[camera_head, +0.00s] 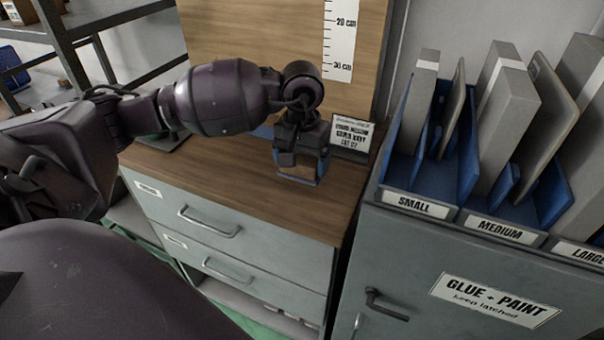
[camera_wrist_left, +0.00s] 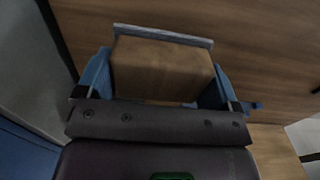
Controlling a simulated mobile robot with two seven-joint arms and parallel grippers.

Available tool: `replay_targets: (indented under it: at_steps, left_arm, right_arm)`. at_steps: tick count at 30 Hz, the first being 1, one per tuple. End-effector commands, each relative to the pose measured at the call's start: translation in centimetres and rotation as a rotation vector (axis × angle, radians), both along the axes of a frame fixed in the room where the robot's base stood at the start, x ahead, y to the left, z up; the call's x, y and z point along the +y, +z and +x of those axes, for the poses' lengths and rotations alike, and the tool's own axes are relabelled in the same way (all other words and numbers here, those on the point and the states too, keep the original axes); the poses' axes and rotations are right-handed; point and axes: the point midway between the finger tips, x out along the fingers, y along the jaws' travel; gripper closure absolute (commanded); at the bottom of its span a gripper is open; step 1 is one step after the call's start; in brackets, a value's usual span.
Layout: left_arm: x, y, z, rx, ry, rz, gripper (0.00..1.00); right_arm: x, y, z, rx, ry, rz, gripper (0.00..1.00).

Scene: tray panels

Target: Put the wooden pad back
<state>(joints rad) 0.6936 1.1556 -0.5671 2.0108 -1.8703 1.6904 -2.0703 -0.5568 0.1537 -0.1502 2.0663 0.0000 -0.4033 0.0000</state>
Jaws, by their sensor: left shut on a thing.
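The wooden pad (camera_wrist_left: 162,68), a light brown block with a grey strip along its far edge, sits between the blue fingers of my left gripper (camera_wrist_left: 160,85) in the left wrist view. In the head view the left gripper (camera_head: 299,160) points down over the wooden top of the drawer cabinet, shut on the pad (camera_head: 296,172). The pad is low, at or just above the top; I cannot tell if it touches. The gripper hides much of it. My right gripper is not in view.
A white printed card (camera_head: 351,135) stands close right of the gripper. Behind is an upright wooden board (camera_head: 270,40) with a ruler (camera_head: 341,35). Blue racks labelled SMALL (camera_head: 415,204) and MEDIUM (camera_head: 500,230) hold upright panels at right. The cabinet top (camera_head: 220,180) is clear front left.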

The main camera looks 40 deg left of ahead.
Motion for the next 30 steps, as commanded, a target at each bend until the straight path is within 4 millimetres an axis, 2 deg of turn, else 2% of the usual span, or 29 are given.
replay_targets:
  at_steps: [9, 21, 22, 24, 30]
  left_arm:
    - [0.0, -3.9, -0.1, 0.003, 0.001, -0.001, 0.32]
    - [0.0, -4.4, 0.0, 0.002, 0.000, 0.001, 0.32]
    - [0.0, -4.3, 0.0, 0.002, 0.000, 0.001, 0.08]
    - [0.0, -4.2, 0.0, 0.001, 0.000, 0.001, 0.00]
    - [0.0, -4.2, 0.0, 0.001, 0.000, 0.001, 0.00]
  right_arm:
    - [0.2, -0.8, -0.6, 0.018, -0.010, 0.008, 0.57]
    - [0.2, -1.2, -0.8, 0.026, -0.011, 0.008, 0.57]
    - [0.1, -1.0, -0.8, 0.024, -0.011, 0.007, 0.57]
    - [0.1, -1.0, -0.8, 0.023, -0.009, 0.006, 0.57]
    - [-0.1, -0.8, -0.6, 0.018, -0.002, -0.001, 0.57]
